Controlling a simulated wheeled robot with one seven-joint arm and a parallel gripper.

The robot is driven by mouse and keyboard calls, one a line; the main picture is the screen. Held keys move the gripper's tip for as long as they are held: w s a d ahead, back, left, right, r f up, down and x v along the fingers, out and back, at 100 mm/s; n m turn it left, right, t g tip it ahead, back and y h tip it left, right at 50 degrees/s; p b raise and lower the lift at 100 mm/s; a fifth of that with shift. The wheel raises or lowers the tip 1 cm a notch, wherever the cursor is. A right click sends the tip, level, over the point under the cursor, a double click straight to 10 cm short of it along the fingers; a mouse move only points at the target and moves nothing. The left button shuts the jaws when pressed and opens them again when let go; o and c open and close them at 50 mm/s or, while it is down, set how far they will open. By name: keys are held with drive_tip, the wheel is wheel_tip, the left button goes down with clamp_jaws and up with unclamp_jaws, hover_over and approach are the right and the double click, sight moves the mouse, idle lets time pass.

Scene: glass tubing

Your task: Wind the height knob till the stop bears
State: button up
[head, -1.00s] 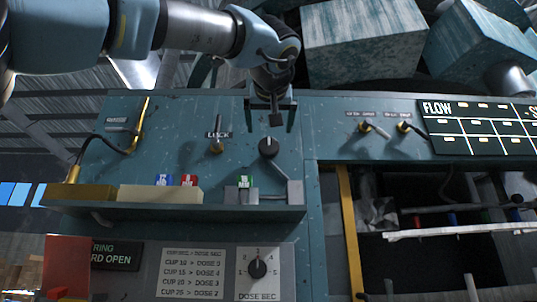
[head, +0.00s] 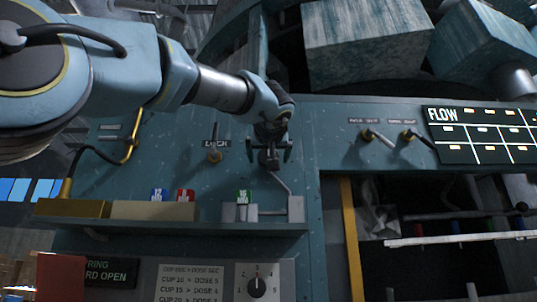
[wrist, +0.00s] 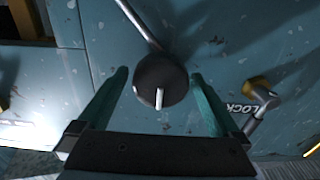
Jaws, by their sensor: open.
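The height knob, round and black with a white pointer line, shows in the wrist view (wrist: 160,72); in the head view (head: 268,160) it is partly behind my gripper. My gripper (head: 269,150) is open, one finger on each side of the knob; in the wrist view the fingers (wrist: 157,88) are apart from it, with gaps on both sides. The pointer points toward the bottom of the wrist view. A grey rod (head: 281,184) runs from the knob to a grey bracket (head: 296,208) above the ledge. A green-labelled block (head: 243,197) stands left of it; I cannot tell whether they touch.
A LOCK lever (head: 215,153) is left of the knob. The ledge (head: 180,227) carries blue (head: 158,195) and red (head: 185,195) labelled blocks. A dose dial (head: 257,286) is below. Two switches (head: 375,137) are to the right.

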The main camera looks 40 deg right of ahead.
drive_tip(key=shift+c, duration=0.2)
drive_tip(key=c, duration=1.3)
drive_tip(key=shift+o, duration=0.2)
drive_tip(key=shift+m, duration=0.3)
drive_tip(key=m+b, duration=0.1)
drive_tip(key=m, duration=0.2)
drive_tip(key=shift+s, duration=0.1)
drive_tip(key=shift+d+m, duration=0.1)
drive_tip(key=shift+m, duration=2)
drive_tip(key=o, duration=1.3)
drive_tip(key=shift+f, duration=0.1)
